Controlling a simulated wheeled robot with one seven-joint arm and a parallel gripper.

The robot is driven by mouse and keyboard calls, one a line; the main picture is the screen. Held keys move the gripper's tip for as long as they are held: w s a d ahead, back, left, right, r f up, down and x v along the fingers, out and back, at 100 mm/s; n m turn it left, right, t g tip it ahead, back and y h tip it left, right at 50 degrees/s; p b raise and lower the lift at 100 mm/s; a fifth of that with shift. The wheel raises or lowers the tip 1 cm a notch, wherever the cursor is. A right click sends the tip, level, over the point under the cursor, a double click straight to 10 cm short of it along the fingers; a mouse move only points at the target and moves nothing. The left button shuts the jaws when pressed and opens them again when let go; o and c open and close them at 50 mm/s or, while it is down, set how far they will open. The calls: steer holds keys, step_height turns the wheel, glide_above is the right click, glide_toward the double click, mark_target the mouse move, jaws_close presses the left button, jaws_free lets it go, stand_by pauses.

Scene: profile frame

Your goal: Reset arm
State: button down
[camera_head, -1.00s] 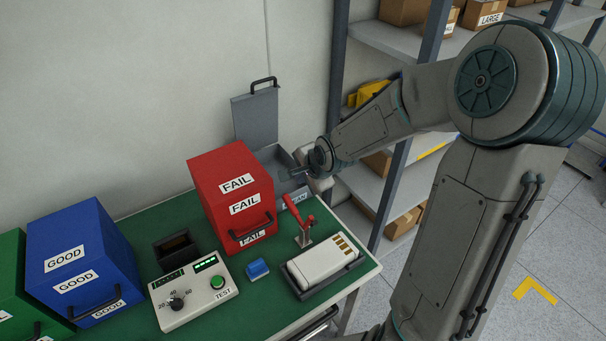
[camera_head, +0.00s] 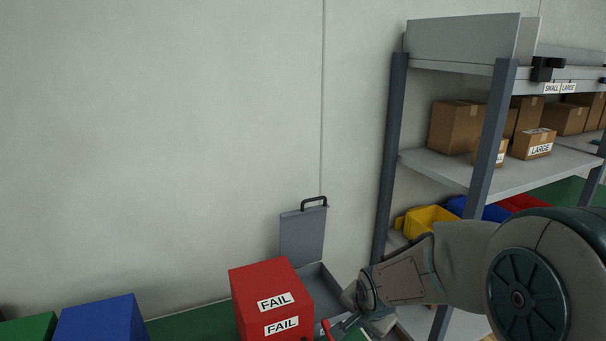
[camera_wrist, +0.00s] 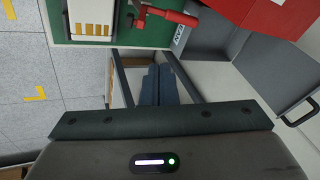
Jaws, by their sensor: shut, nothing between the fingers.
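My gripper (camera_head: 343,328) is low in the head view, just right of the red FAIL box (camera_head: 268,290) and in front of the open grey bin (camera_head: 322,285). In the wrist view my gripper (camera_wrist: 157,72) shows its two dark fingers together, shut and empty. It hangs clear of things, over the area past the edge of the green table (camera_wrist: 150,42). The forearm reaches in from the lower right of the head view.
A grey shelf rack (camera_head: 440,168) with cartons stands at the right, near my arm. A yellow bin (camera_head: 428,220) sits on a lower shelf. The wrist view shows a red-handled clamp (camera_wrist: 172,16) and a white device (camera_wrist: 92,16). Blue (camera_head: 100,320) and green boxes are lower left.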

steer(key=s+d+r+n+b, duration=0.1)
steer(key=s+r+n+b, duration=0.1)
steer(key=s, duration=0.7)
steer(key=s+d+r+n+g+b, duration=0.1)
steer(key=s+r+n+b, duration=0.1)
steer(key=s+r+n, duration=0.2)
steer(key=s+n, duration=0.3)
steer(key=s, duration=0.2)
steer(key=shift+s, duration=0.3)
